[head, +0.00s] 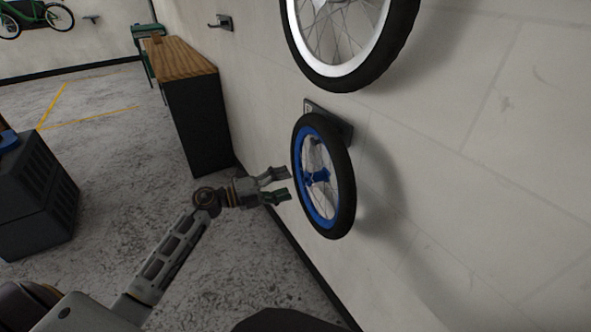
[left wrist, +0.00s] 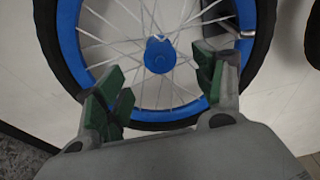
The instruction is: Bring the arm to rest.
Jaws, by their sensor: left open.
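My left gripper (head: 284,184) is open in the head view, with its arm coming in from the lower left. Its fingers point at the wall, just left of a wheel with a blue rim (head: 305,205) that hangs on the wall. In the left wrist view the open green-padded fingers (left wrist: 160,88) stand apart in front of the lower part of the blue-rimmed wheel (left wrist: 68,35), with nothing between them but the view of spokes and blue hub. The gripper looks empty and apart from the wheel. My right gripper is not in view.
A wheel with a white rim (head: 345,68) hangs above. An empty wall hook (head: 220,22) is farther left. A cabinet with a wooden top (head: 200,120) stands along the wall, and a dark box (head: 35,195) stands at the left. The grey floor (head: 110,165) between them is clear.

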